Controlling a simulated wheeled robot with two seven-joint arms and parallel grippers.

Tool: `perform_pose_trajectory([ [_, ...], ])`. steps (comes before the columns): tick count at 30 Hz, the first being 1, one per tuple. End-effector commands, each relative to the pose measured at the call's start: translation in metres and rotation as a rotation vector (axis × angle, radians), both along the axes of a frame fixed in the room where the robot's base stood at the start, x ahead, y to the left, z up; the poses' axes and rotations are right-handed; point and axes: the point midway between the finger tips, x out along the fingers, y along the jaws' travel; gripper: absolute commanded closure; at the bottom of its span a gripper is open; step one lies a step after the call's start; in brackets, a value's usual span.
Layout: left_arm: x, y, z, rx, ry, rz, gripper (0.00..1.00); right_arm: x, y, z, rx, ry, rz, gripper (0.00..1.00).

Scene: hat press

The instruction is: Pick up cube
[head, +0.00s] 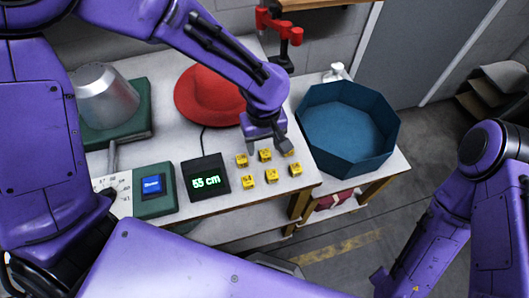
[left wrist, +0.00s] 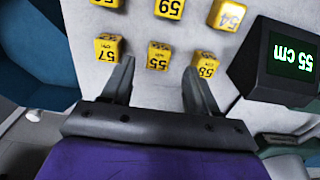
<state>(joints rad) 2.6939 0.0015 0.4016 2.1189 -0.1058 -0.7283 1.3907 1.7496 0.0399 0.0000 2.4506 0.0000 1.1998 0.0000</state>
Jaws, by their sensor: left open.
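Several small yellow numbered cubes stand in two rows on the white table; one front-row cube (head: 272,176) is in the middle of its row. My left gripper (head: 266,146) is open and points down over the back row in the head view, partly hiding the right-hand back cube. In the left wrist view, the left gripper's fingers (left wrist: 159,70) are apart and empty. A cube (left wrist: 158,55) lies in line with the gap between them, with other cubes (left wrist: 108,48) and (left wrist: 203,65) on either side. I cannot tell its height above the cubes. My right gripper is not in view.
A black display (head: 205,178) reading 55 cm stands left of the cubes. A blue octagonal bin (head: 350,128) is to their right. A red hat (head: 208,96) lies behind, and a metal hat form (head: 105,97) stands on a green base at left. The table's front edge is close to the cubes.

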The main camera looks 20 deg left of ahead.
Motion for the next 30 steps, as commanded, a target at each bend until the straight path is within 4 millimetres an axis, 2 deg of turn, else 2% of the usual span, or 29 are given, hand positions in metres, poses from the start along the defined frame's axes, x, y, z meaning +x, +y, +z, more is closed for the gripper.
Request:
perform_pose_trajectory([
  [3, -0.002, -0.002, -0.022, 0.002, 0.004, -0.002, 0.40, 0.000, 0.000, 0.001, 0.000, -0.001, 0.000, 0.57],
  [5, -0.001, -0.002, -0.029, 0.001, 0.002, -0.001, 0.40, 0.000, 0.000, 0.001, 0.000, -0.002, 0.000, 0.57],
  [12, -0.001, -0.003, -0.032, 0.001, 0.001, -0.002, 0.40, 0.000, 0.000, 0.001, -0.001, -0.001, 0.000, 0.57],
  [13, -0.001, -0.003, -0.032, 0.001, 0.001, -0.002, 0.44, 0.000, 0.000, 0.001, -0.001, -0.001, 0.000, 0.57],
  [14, -0.001, -0.003, -0.032, 0.001, 0.001, -0.003, 0.53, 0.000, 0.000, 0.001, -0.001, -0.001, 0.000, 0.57],
  [18, -0.001, -0.003, -0.032, 0.001, 0.001, -0.003, 0.99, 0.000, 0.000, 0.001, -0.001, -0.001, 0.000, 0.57],
  [26, -0.001, -0.003, -0.032, 0.001, 0.001, -0.003, 1.00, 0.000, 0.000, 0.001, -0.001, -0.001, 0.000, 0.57],
  [30, -0.001, -0.003, -0.026, 0.001, 0.001, -0.003, 1.00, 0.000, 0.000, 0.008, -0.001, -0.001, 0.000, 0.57],
])
